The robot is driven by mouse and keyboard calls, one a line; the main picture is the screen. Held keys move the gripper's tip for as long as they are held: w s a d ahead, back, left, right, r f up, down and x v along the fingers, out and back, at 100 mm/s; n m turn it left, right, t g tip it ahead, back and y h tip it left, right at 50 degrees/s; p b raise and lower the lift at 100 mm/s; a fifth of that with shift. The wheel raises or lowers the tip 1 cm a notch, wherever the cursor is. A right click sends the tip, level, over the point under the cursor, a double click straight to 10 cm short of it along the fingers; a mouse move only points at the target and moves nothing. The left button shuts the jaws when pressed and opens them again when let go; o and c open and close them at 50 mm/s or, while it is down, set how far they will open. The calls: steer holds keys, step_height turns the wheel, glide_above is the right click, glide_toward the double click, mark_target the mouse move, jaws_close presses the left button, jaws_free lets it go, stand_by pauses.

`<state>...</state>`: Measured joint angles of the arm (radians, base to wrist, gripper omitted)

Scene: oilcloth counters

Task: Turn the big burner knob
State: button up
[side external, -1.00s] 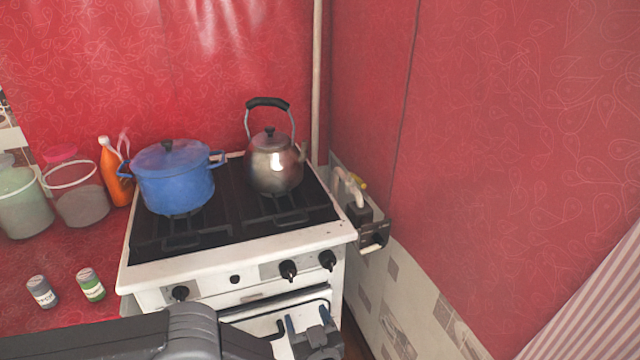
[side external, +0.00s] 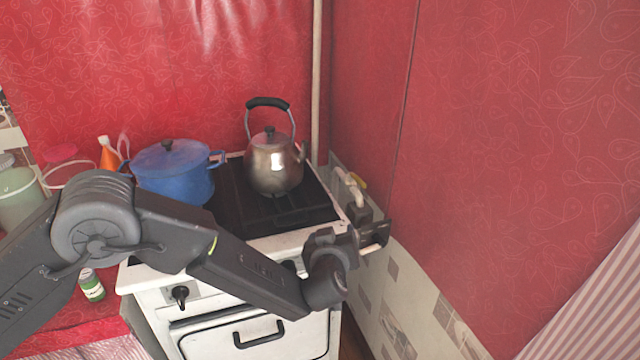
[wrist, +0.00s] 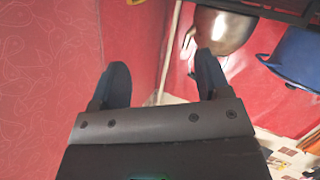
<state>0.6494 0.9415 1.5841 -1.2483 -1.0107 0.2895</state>
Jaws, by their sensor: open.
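The white stove (side external: 215,335) has black knobs along its front panel. The left knob (side external: 180,296) shows clearly in the side view. The right part of the panel is mostly hidden behind my arm, so I cannot tell which knob is the big one. My gripper is at the stove's front right corner in the side view, with its fingertips hard to make out. In the wrist view my gripper (wrist: 162,76) is open, with two dark fingers apart and nothing between them. No knob shows in the wrist view.
A steel kettle (side external: 274,168) and a blue pot (side external: 172,172) stand on the stove top; both show upside down in the wrist view. A pipe and valve (side external: 358,208) sit by the right wall. A small jar (side external: 91,285) stands on the left counter.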

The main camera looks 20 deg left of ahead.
step_height(320, 180, up, 13)
steer(key=a+m+h, duration=0.2)
steer(key=h, duration=0.3)
steer(key=shift+s+a+m, duration=0.3)
steer(key=shift+s+m, duration=0.05)
steer(key=shift+m, duration=0.05)
